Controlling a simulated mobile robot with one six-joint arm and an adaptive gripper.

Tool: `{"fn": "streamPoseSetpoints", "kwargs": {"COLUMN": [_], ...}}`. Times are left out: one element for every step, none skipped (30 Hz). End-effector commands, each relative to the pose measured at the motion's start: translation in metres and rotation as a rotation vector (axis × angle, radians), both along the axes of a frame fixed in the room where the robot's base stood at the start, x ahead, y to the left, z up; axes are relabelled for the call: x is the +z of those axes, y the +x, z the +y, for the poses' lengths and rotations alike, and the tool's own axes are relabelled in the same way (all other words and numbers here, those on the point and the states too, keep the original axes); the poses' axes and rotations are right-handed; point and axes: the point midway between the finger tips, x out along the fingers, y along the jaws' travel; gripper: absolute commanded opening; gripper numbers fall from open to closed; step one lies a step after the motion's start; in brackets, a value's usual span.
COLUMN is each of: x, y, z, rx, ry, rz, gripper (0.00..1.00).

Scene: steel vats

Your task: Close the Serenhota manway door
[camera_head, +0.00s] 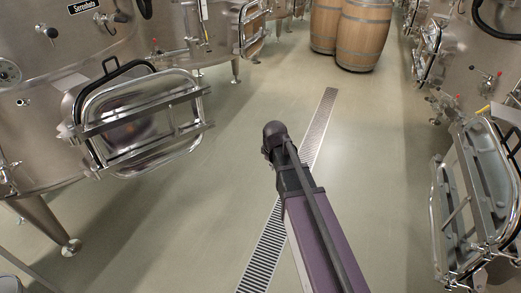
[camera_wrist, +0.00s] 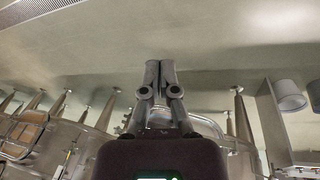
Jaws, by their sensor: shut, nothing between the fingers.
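The Serenhota vat (camera_head: 40,120) stands at the left in the head view, its name plate (camera_head: 84,6) near the top edge. Its manway door (camera_head: 140,125), a rounded steel panel with a frame and crossbars, stands ajar, swung out from the vat wall. A black-edged opening rim (camera_head: 105,78) shows behind it. My arm reaches up from the bottom centre, right of the door and apart from it in the picture. In the wrist view my gripper (camera_wrist: 160,68) has its fingers together and empty, over bare floor. A rounded metal rim behind it cannot be identified for certain.
Another vat's open door (camera_head: 475,200) juts out at the right. Wooden barrels (camera_head: 362,35) stand at the back. A floor drain grate (camera_head: 318,130) runs along the clear aisle. A vat leg (camera_head: 50,225) stands at the lower left.

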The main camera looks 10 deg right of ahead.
Motion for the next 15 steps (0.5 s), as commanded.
{"fn": "streamPoseSetpoints", "kwargs": {"x": [-0.001,-0.001,-0.002,-0.002,-0.002,-0.003,-0.003,-0.003,-0.004,-0.004,-0.004,-0.004,-0.004,-0.004,-0.004], "y": [-0.022,-0.031,-0.043,-0.052,-0.061,-0.073,-0.082,-0.091,-0.101,-0.109,-0.116,-0.125,-0.131,-0.136,-0.142], "z": [-0.006,-0.009,-0.013,-0.016,-0.019,-0.022,-0.024,-0.026,-0.029,-0.031,-0.033,-0.035,-0.036,-0.037,-0.039], "rx": [-0.078,-0.129,-0.197,-0.248,-0.299,-0.366,-0.415,-0.465,-0.526,-0.571,-0.613,-0.664,-0.699,-0.731,-0.769], "ry": [0.016,0.026,0.039,0.048,0.056,0.066,0.073,0.081,0.087,0.092,0.096,0.100,0.103,0.105,0.108], "rz": [0.017,0.030,0.044,0.056,0.067,0.082,0.094,0.103,0.118,0.126,0.135,0.146,0.153,0.159,0.168], "gripper": [0.00,0.00,0.00,0.00,0.00,0.00,0.00,0.00,0.00,0.00,0.00,0.00,0.00,0.00,0.00]}}
